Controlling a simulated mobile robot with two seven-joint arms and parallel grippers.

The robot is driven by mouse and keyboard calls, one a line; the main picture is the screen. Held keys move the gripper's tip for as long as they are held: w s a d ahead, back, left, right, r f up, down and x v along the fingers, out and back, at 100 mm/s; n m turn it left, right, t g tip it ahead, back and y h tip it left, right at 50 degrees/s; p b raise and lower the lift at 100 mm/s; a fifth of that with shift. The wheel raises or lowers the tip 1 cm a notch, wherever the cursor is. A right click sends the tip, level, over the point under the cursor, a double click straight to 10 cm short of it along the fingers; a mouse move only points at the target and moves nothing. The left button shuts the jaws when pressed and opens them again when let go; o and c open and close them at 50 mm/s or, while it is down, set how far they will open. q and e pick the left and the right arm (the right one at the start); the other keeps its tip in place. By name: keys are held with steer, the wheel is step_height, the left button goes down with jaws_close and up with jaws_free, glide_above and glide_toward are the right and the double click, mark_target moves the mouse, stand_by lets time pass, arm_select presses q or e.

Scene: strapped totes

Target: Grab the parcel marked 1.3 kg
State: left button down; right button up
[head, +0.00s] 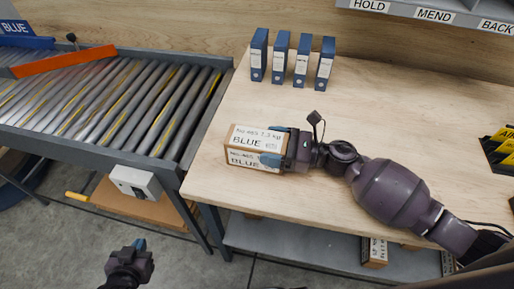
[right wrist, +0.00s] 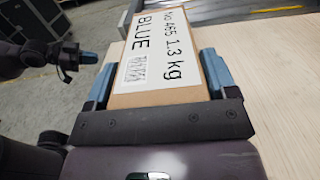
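The parcel (head: 250,139) is a brown cardboard box with white labels reading "No 465 1.3 kg" and "BLUE". It is at the table's left end in the head view. It also fills the middle of the right wrist view (right wrist: 157,55), where 1.3 kg is clear. My right gripper (head: 276,146) has one blue finger against each of two opposite sides of the parcel, with no gap seen. Whether the parcel is off the table cannot be told. My left gripper (head: 138,247) is low over the floor, away from the parcel; its finger opening is unclear.
The wooden table (head: 400,105) is mostly clear around the parcel. Several blue binders (head: 292,58) stand at its back. A roller conveyor (head: 120,100) with an orange bar (head: 65,60) adjoins on the left. A shelf under the table holds a box (head: 374,252). A dark tray with yellow items (head: 500,150) is at right.

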steer(key=c, duration=1.2)
steer(key=shift+r, duration=0.2)
steer(key=shift+c, duration=0.8)
